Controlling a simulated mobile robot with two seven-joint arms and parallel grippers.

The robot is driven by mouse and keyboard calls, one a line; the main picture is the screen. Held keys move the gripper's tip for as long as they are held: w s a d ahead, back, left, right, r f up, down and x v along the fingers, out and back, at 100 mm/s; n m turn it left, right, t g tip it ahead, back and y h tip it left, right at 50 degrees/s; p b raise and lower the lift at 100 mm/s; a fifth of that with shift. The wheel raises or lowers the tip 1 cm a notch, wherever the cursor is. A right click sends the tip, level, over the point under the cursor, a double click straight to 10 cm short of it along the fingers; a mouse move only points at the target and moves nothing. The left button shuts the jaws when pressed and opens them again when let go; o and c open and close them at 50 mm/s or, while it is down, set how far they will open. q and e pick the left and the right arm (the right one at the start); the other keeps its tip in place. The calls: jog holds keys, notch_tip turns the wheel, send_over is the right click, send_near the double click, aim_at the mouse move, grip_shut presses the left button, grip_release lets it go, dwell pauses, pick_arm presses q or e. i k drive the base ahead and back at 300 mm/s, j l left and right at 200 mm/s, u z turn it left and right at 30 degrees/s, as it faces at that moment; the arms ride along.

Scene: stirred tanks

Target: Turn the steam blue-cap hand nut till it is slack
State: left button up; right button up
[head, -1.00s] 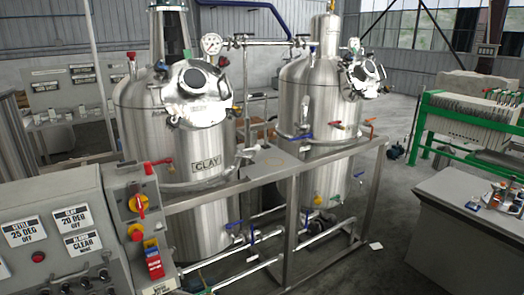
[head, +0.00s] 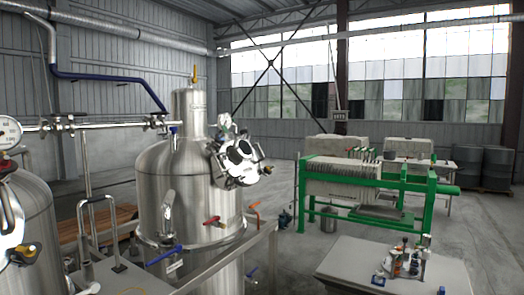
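Neither of my grippers shows in the head view. A steel tank (head: 180,195) with a domed top stands left of centre. A round hatch (head: 240,160) with several clamps around it sits on its upper right side. A blue-handled valve (head: 164,255) is low on the tank's front, and another blue handle (head: 252,274) is at its lower right. A blue-ended overhead pipe (head: 110,76) runs down to the pipework beside the tank. I cannot tell which part is the steam blue-cap hand nut.
A second tank (head: 28,225) is cut off at the left edge, with a gauge (head: 8,132) above it. A steel rail (head: 225,262) runs before the middle tank. A green-framed filter press (head: 375,185) and a grey bench (head: 395,262) with bottles stand right. Floor between is open.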

aim_at(218, 140)
jog(key=i+l+u, duration=0.25)
jog(key=i, duration=0.3)
jog(key=i+l+u, duration=0.25)
jog(key=i+l, duration=0.3)
jog(key=i+l+u, duration=0.3)
jog(key=l+u, duration=0.3)
jog(key=i+l+u, duration=0.15)
jog(key=l+u, duration=0.15)
